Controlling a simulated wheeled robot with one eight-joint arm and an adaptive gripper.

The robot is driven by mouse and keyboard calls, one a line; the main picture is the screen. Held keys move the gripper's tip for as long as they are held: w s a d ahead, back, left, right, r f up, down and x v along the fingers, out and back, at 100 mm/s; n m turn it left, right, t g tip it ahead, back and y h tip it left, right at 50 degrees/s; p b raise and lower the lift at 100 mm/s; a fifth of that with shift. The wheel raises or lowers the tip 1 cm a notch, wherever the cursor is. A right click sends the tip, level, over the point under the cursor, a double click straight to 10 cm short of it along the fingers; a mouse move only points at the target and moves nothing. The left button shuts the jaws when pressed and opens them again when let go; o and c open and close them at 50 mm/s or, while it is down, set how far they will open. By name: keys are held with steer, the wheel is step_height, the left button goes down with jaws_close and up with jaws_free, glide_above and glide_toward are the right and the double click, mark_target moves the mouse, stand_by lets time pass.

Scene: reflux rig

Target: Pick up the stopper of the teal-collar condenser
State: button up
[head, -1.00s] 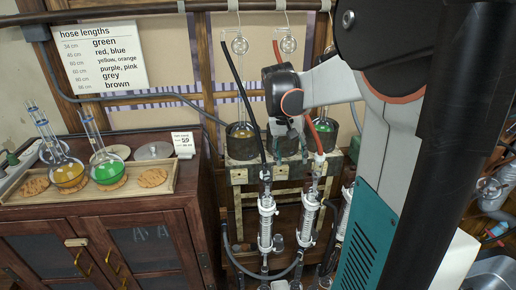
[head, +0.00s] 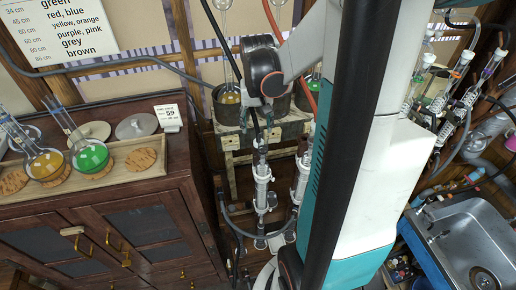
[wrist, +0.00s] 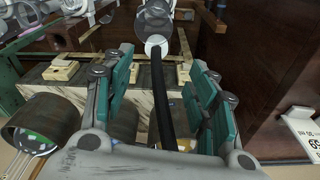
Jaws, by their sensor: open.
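My gripper (wrist: 160,82) is open, with teal pads on both fingers. In the wrist view a black hose (wrist: 160,100) runs between the fingers, apart from both pads, to a pale round fitting (wrist: 157,46) beyond the tips. In the head view my gripper (head: 251,112) is above a clear condenser (head: 262,188) with the black hose at its top. A second condenser (head: 301,182) with a red hose (head: 325,100) stands to its right, partly behind my arm. I cannot make out a teal collar or the stopper.
A wooden stand (head: 232,142) holds dark pots behind the condensers. A wooden cabinet (head: 130,205) at left carries a tray (head: 125,172) with flasks and cork rings. A steel sink (head: 465,240) and more glassware are at right. My arm hides much of the middle.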

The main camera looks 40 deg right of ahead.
steer(key=f+b, duration=0.1)
steer(key=f, duration=0.2)
steer(key=f+b, duration=0.2)
steer(key=d+f+b, duration=0.1)
steer(key=f, duration=0.2)
steer(key=shift+w+f+b, duration=0.2)
steer(key=shift+f+b, duration=0.1)
steer(key=shift+r, duration=0.1)
steer(key=shift+c, duration=0.3)
steer(key=c, duration=0.8)
